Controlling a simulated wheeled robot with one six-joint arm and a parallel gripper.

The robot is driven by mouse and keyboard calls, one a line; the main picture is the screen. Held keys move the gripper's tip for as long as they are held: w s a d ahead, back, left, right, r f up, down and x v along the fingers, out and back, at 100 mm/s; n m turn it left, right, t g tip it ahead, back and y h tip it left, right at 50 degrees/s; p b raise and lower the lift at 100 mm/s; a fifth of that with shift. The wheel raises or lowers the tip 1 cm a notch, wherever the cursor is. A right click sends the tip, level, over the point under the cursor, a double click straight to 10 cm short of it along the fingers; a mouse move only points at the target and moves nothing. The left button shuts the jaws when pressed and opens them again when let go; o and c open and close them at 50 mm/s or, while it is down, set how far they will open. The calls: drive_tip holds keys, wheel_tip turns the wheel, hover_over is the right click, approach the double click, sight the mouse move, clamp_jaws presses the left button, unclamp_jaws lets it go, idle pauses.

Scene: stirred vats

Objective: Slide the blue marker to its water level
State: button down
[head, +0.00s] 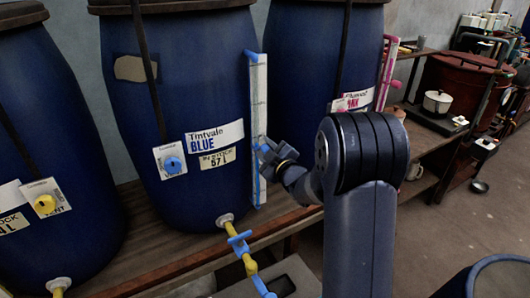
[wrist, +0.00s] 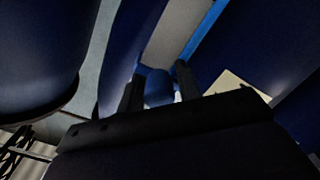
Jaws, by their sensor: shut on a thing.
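The blue vat (head: 180,90) has a label reading "Tintvale BLUE" and "57 L". At its right side stands an upright white gauge strip (head: 260,95) with a thin blue tube along its left edge. My gripper (head: 270,154) is at the strip, below its mid-height. In the wrist view, my gripper (wrist: 159,80) is shut on a small blue marker (wrist: 158,90), which sits between the two dark fingers. In the head view the marker is mostly hidden by the gripper. The water level in the tube is too small to tell.
Another blue vat (head: 297,75) with a pink gauge (head: 388,70) stands to the right. A third vat (head: 45,130) is at the left. The wooden bench (head: 150,252) runs beneath the vats.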

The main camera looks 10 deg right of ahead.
drive_tip(key=shift+r, duration=0.25)
drive_tip(key=c, duration=1.2)
unclamp_jaws()
drive_tip(key=b+v, duration=0.2)
drive_tip(key=v, duration=0.9)
drive_tip(key=shift+w, duration=0.1)
